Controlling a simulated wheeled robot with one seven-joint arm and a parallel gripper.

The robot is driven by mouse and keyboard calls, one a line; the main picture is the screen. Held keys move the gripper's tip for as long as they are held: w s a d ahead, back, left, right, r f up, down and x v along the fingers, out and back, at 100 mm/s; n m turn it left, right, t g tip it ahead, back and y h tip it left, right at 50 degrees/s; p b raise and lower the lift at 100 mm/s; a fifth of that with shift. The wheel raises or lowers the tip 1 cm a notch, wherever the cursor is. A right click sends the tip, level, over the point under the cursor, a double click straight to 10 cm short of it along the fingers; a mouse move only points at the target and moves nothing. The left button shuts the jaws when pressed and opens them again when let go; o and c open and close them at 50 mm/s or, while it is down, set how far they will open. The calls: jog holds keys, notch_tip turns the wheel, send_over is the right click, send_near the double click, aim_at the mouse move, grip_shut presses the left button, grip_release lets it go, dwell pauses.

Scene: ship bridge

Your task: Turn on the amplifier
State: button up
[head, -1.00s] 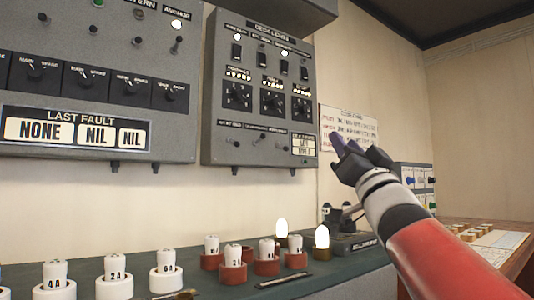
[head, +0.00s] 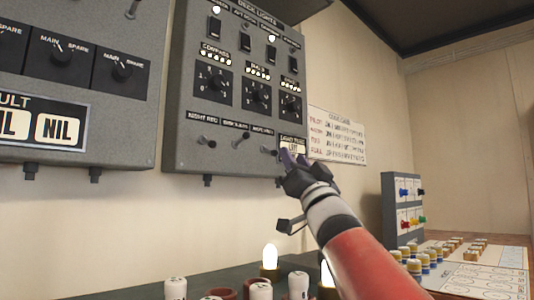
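No label that I can read as "amplifier" shows in the head view. A grey wall panel (head: 180,120) carries black rocker switches at the top, three rotary knobs in the middle and small toggle switches along the bottom. The left toggle (head: 207,141) and middle toggle (head: 241,140) are clear; the right toggle (head: 268,150) is close to my fingertips. A small lit label plate (head: 293,147) sits at the lower right, partly covered by my gripper. My gripper (head: 292,159) is at the panel's lower right corner. Whether it touches the panel, or how far its fingers are apart, I cannot tell.
Another grey panel (head: 110,140) with MAIN/SPARE knobs is at the left. A paper notice (head: 337,138) hangs on the wall. Below are a glowing lamp (head: 270,257) and white-topped pegs (head: 175,288). A box with coloured knobs (head: 402,208) stands at the right.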

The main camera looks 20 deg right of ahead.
aim_at(275, 154)
jog(key=w+p, duration=0.1)
jog(key=w, duration=0.7)
jog(key=shift+a, duration=0.1)
jog(key=shift+p+x, duration=1.05)
jog(key=shift+x, duration=1.3)
jog(key=shift+s+r, duration=0.1)
grip_shut()
